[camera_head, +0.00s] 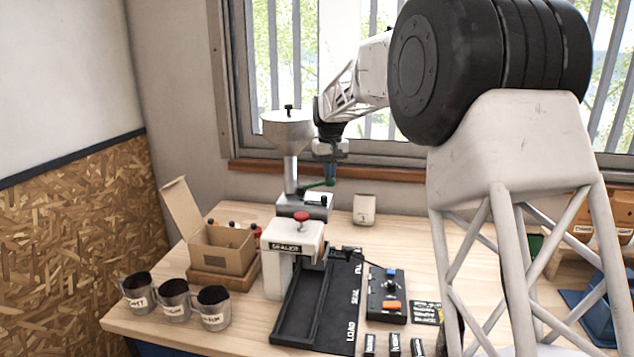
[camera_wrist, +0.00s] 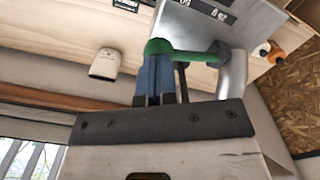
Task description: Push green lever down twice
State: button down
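The green lever (camera_head: 317,184) sticks out to the right from the grey metal dispenser with a funnel top (camera_head: 288,132). In the wrist view the green lever (camera_wrist: 196,55) runs from the metal column to a rounded knob. My gripper (camera_head: 330,178) points down directly over the knob end. Its blue fingers (camera_wrist: 155,78) lie side by side with almost no gap, and nothing shows between them. The fingertips meet the knob in the wrist view; whether they touch it or sit just above it, I cannot tell.
A white sealer (camera_head: 293,238) with a red knob and a black tray (camera_head: 308,320) stand in front of the dispenser. A small white container (camera_head: 364,209) stands to the right.

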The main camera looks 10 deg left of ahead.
jog(key=shift+r, duration=1.75)
dwell(0.7)
jog(key=shift+s+d+r, duration=0.25)
jog(key=shift+s+d, duration=0.15)
jog(key=shift+d, duration=0.15)
jog(key=s+d+r+m+t, duration=0.1)
jog(key=s+d+r+m, duration=0.1)
jog(key=s+d, duration=0.95)
jog(key=s+d+r+m, duration=0.1)
jog(key=s+d+r, duration=0.1)
jog(key=s+d, duration=1)
jog(key=s+d+f+m, duration=0.1)
jog(key=s+f, duration=0.3)
jog(key=s, duration=0.7)
jog(key=s+d+f+m+t, duration=0.1)
jog(key=s+d+f, duration=0.3)
jog(key=s, duration=0.7)
jog(key=s+d+f+m, duration=0.1)
jog(key=s+d+f, duration=0.2)
jog(key=s, duration=0.9)
notch_tip(320, 180, down, 2)
jog(key=shift+d+f+t, duration=0.15)
jog(key=shift+t, duration=0.15)
jog(key=shift+w, duration=0.1)
